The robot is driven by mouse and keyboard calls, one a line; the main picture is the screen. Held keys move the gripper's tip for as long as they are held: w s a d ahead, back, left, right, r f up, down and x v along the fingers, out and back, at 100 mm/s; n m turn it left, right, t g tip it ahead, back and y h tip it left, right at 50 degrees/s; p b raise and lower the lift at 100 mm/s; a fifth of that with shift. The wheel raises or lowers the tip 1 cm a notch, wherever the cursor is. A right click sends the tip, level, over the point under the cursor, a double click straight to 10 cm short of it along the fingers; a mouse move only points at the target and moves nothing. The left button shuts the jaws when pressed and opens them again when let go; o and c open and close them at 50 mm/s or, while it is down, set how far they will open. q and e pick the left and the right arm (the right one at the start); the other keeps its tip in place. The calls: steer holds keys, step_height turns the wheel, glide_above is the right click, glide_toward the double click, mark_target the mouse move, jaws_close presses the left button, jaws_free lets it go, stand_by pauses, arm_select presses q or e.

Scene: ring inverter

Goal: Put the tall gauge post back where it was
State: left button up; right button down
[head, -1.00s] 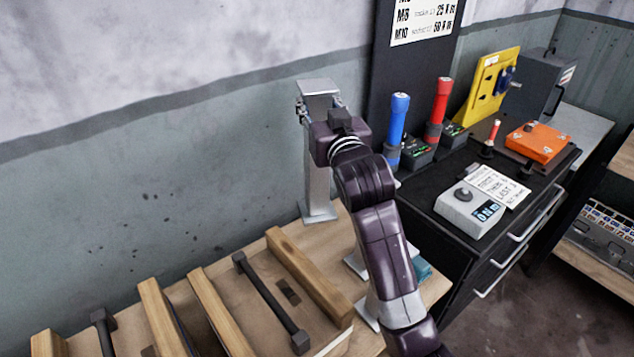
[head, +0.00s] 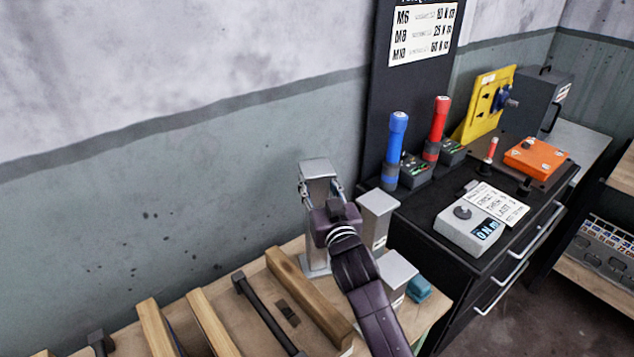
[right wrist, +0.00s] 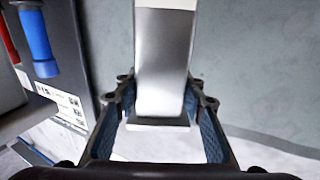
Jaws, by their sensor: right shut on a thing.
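The tall gauge post (head: 317,170) is a grey metal column with a flat base, upright at the back of the wooden bench (head: 438,312) near the wall. My right gripper (head: 321,191) is shut on its upper part, one finger on each side. In the right wrist view the post (right wrist: 163,62) stands between the fingers (right wrist: 163,98), with its base beyond them. Whether the base touches the bench I cannot tell. Two shorter grey posts, a middle one (head: 378,218) and a nearer one (head: 398,270), stand to its right. My left gripper is not in view.
A wooden rack with slats (head: 305,292) and dark bars (head: 262,312) lies left of my right arm. A teal item (head: 419,289) sits by the bench's right edge. The black cabinet (head: 430,230) with blue (head: 397,140) and red (head: 437,130) tools stands to the right.

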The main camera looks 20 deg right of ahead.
steer(key=shift+r, duration=0.2)
steer(key=shift+f, duration=0.15)
steer(key=c, duration=1.3)
jaws_free()
steer(key=shift+o, duration=0.2)
steer(key=shift+s, duration=0.1)
steer(key=s+b, duration=0.2)
steer(key=s, duration=1)
steer(key=shift+a, duration=0.25)
